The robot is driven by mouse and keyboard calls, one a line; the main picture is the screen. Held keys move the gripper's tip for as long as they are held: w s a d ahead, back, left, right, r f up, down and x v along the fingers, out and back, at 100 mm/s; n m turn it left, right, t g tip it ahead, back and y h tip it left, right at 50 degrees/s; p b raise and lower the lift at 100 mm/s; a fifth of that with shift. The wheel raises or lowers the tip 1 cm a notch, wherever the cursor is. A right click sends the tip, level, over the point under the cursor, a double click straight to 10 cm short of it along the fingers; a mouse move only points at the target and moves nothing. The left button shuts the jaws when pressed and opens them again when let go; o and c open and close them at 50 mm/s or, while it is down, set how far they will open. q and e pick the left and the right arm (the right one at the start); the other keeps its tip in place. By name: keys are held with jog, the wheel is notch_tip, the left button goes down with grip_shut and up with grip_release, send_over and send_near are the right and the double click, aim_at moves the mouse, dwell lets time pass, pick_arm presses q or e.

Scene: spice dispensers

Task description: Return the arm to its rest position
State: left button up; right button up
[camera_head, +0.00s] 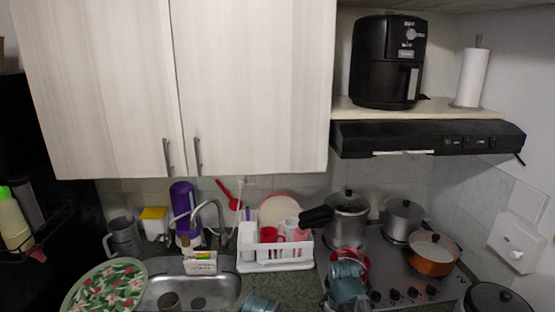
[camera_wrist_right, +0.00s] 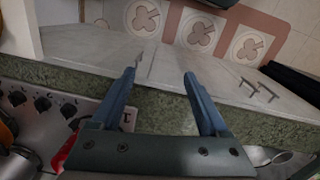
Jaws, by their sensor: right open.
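My right gripper (camera_head: 347,272) shows at the bottom centre-right of the head view, in front of the stove. In the right wrist view my right gripper (camera_wrist_right: 158,78) has its two blue fingers spread, with nothing between them. Beyond the fingers are a green stone counter edge (camera_wrist_right: 160,105) and pale cabinet fronts. A blue part that looks like my left gripper (camera_head: 262,303) just enters the bottom edge of the head view, in front of the counter. Its fingers cannot be made out.
A red pan (camera_head: 361,259) is partly hidden behind my right gripper. A steel pressure cooker (camera_head: 346,226), a grey pot (camera_head: 402,220) and an orange pot (camera_head: 432,259) stand on the stove. A white dish rack (camera_head: 275,256) and a sink (camera_head: 190,288) lie to the left.

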jog(key=s+a+f+n+b, duration=0.1)
jog(key=s+a+f+b, duration=0.2)
jog(key=s+a, duration=0.7)
jog(key=shift+s+a+f+h, duration=0.15)
jog(key=shift+a+f+h, duration=0.15)
jog(key=shift+a+f, duration=0.2)
